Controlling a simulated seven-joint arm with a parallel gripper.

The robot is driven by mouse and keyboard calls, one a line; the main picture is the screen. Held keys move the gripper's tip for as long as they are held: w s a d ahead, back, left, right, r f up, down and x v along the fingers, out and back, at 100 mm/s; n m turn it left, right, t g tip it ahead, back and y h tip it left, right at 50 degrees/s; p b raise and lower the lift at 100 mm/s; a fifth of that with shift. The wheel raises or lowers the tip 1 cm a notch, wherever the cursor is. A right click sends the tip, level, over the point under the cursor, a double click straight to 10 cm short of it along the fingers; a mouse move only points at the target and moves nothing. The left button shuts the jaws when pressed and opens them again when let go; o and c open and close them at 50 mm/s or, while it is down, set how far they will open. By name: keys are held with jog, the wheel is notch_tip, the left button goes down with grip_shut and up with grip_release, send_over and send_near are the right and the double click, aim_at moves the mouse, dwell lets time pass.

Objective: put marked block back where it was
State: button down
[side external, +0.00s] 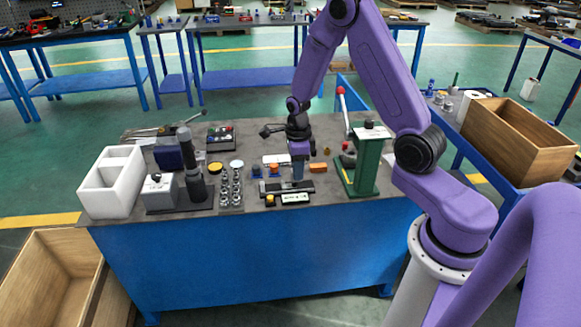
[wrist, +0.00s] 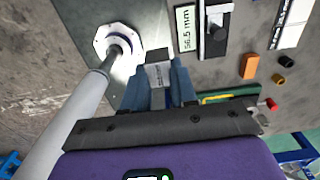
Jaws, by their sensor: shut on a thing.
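The marked block (wrist: 158,74) is grey with dark lettering on its face. In the wrist view it sits between the two blue fingers of my gripper (wrist: 160,85), which are shut on it. In the side view my gripper (side external: 298,174) points down over the middle of the workbench, behind the caliper with a display (side external: 295,198). The block is hard to make out there, and I cannot tell whether it touches the bench. The caliper display reads 56.5 mm in the wrist view (wrist: 187,30).
A green press (side external: 368,165) with a red-knobbed lever stands right of my gripper. An orange block (side external: 317,166) lies between them. Farther left are metal parts (side external: 237,185), a dark upright device (side external: 190,165) and a white tray (side external: 110,202).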

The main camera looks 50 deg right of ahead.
jog(key=shift+s+d+r, duration=0.1)
jog(key=shift+d, duration=0.05)
jog(key=d, duration=1)
jog(key=w+d+f, duration=0.2)
jog(key=w+f, duration=0.1)
jog(key=w, duration=0.1)
jog(key=w+d+f, duration=0.2)
jog(key=w+f, duration=0.1)
jog(key=w, duration=0.1)
jog(key=w+d+f, duration=0.2)
jog(key=w+f, duration=0.2)
jog(key=shift+w, duration=0.25)
jog(key=shift+w+d+f, duration=0.15)
jog(key=shift+w+f, duration=0.05)
jog(key=shift+f, duration=1.6)
jog(key=shift+f, duration=0.15)
jog(key=c, duration=0.9)
grip_release()
